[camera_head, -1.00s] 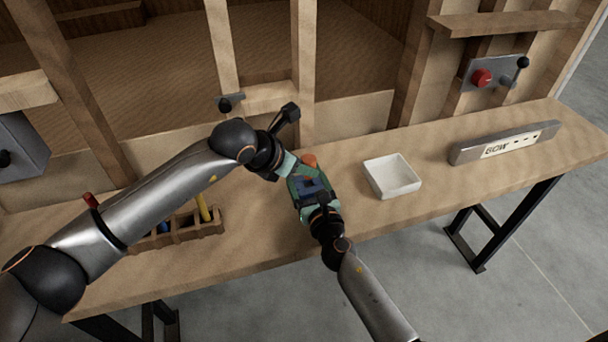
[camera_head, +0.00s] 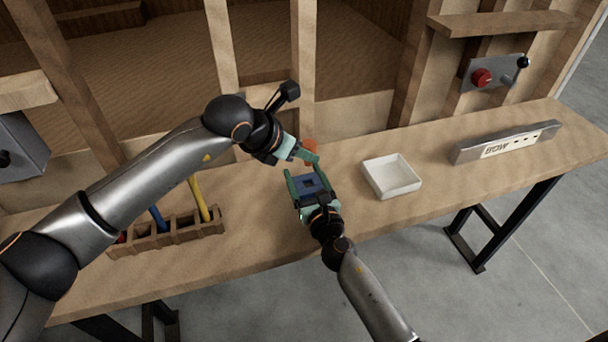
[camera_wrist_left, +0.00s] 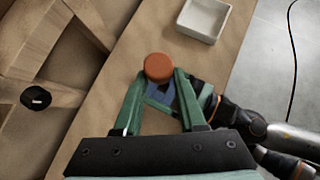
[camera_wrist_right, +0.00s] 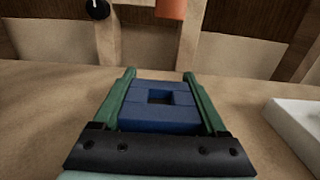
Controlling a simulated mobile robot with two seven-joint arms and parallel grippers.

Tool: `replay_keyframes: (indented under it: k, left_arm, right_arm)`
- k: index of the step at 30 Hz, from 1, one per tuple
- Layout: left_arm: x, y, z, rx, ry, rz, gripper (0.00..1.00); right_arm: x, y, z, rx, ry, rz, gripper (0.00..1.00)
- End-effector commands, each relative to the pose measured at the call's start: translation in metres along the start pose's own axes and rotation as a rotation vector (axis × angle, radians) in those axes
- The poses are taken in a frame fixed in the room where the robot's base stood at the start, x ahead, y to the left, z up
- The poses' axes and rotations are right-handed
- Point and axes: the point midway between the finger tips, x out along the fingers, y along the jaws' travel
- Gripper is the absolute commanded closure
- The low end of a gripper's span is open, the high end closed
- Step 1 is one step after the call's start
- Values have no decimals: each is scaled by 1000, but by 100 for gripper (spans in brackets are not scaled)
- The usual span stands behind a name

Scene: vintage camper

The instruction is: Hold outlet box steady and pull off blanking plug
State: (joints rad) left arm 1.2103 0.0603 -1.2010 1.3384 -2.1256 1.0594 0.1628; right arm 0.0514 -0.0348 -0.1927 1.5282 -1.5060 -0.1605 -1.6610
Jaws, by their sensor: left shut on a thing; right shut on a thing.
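The outlet box is a blue block with a square opening in its top (camera_head: 313,184); it also shows in the right wrist view (camera_wrist_right: 160,118). My right gripper (camera_head: 308,178) is shut on the box at both sides, and the box sits at the workbench top. The blanking plug is an orange-red round piece (camera_head: 310,150). My left gripper (camera_wrist_left: 158,75) is shut on the plug, which sits between its fingertips. In the right wrist view the plug (camera_wrist_right: 171,8) hangs above and beyond the box, apart from it. The box's opening is bare.
A white square tray (camera_head: 392,178) stands on the workbench right of the box. A wooden rack (camera_head: 170,236) with coloured-handled tools stands at the left. A grey bar with a label (camera_head: 505,143) lies at the far right. Wall studs rise behind the workbench.

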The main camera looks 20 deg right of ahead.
Motion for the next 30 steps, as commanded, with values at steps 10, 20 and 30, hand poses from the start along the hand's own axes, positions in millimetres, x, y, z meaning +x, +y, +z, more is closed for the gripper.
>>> replay_keyframes:
  k: [10, 20, 30]
  left_arm:
    - [0, 0, 0, 1, 0, 0, 100]
    - [0, 0, 0, 1, 0, 0, 100]
    - [0, 0, 0, 1, 0, 0, 100]
  right_arm:
    - [0, 0, 0, 0, 0, 0, 0]
    - [-6, 0, -1, 0, 1, 0, 0]
    - [-66, 0, -2, -2, 4, 0, 0]
